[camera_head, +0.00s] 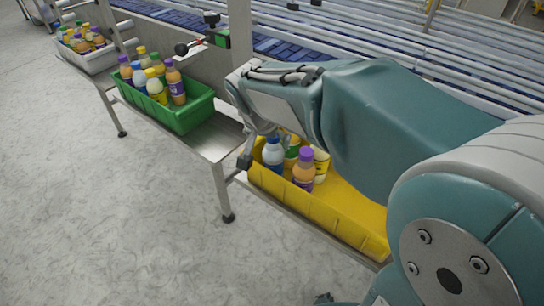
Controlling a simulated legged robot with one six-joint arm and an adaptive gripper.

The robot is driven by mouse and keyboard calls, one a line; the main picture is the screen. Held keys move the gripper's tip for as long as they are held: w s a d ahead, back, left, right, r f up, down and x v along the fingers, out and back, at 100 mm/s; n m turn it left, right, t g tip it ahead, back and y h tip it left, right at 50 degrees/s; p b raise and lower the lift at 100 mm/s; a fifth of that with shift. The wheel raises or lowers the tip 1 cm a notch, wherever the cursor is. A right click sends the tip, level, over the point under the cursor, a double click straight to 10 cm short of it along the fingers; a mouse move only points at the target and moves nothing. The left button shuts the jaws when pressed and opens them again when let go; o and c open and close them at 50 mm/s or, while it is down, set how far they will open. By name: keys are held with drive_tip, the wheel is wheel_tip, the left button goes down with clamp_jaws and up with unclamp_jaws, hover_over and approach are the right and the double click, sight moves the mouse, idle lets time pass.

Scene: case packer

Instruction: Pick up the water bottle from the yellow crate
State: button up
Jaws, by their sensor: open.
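The yellow crate (318,213) stands on a metal shelf, with several bottles grouped at its left end. The water bottle (273,155), pale with a blue cap and a blue lower part, stands upright at the crate's left front. An orange bottle with a purple cap (304,172) stands to its right, and yellow bottles (321,163) are behind. My gripper (257,150) is at the crate's left end, fingers pointing down, close to the water bottle and holding nothing that I can see. My arm hides part of the crate and its back side.
A green crate (184,119) with several bottles stands on the shelf to the left, and a white crate (97,62) farther left. A metal post (240,35) rises behind my gripper. A blue conveyor with rails (285,48) runs behind. The floor in front is clear.

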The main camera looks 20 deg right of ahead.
sight(272, 151)
drive_tip(key=x, duration=0.5)
drive_tip(key=shift+w+d+f, duration=0.1)
drive_tip(key=shift+d+f, duration=0.05)
drive_tip(key=shift+f, duration=0.25)
drive_tip(key=c, duration=1.2)
